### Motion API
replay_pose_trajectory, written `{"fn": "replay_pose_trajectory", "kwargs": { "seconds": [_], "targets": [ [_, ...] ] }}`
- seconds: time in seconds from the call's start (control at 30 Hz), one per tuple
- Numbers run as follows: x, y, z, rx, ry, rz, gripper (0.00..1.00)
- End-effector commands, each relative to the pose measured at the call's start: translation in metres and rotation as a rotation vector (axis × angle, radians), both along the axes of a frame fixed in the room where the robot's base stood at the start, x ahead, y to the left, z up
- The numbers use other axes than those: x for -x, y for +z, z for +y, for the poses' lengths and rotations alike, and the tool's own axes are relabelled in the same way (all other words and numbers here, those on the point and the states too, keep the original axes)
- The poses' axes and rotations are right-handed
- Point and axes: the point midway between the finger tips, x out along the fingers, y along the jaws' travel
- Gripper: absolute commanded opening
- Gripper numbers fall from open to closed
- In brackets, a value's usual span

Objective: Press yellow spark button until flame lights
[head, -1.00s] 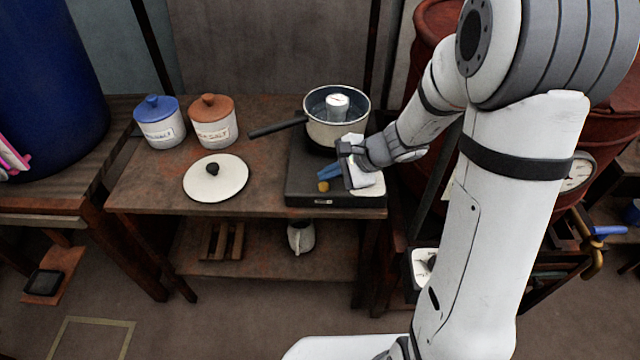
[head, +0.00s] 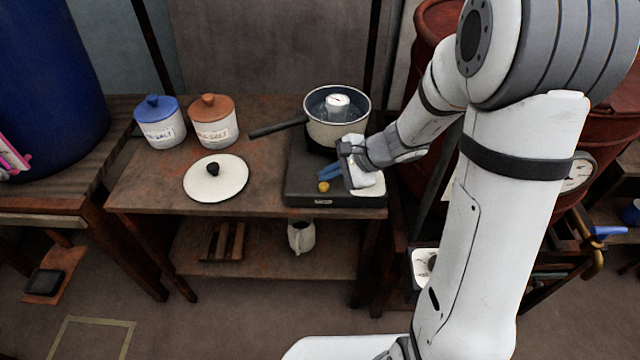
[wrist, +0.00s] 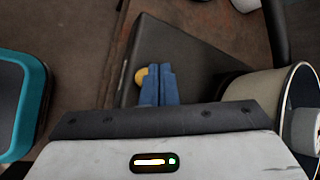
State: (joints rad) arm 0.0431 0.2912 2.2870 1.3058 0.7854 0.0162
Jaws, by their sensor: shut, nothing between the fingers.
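The yellow spark button (head: 323,187) sits at the front of the dark stove (head: 302,172). It also shows in the wrist view (wrist: 140,76), partly covered by the fingers. My gripper (head: 322,175) has its blue fingers shut together with nothing between them. In the wrist view, the fingertips (wrist: 158,68) appear right beside the button. I cannot tell whether they touch it. A pot (head: 338,130) with clear liquid and a round white-topped item inside stands at the back of the stove. No flame is visible; the burner under the pot is hidden.
The pot's handle (head: 278,128) points left over the table. A white lid (head: 216,182) lies left of the stove. A blue-lidded jar (head: 160,128) and an orange-lidded jar (head: 213,128) stand at the back left. A teal-edged object (wrist: 40,110) at the wrist view's left is unclear.

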Motion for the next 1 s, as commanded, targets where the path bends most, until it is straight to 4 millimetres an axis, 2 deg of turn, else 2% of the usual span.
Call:
{"fn": "replay_pose_trajectory", "kwargs": {
  "seconds": [0.6,1.0],
  "targets": [
    [0.0002,-0.0094,-0.0002,0.000,0.000,0.000,0.00],
    [0.0002,-0.0086,-0.0002,0.000,0.000,0.000,0.00]
  ]
}}
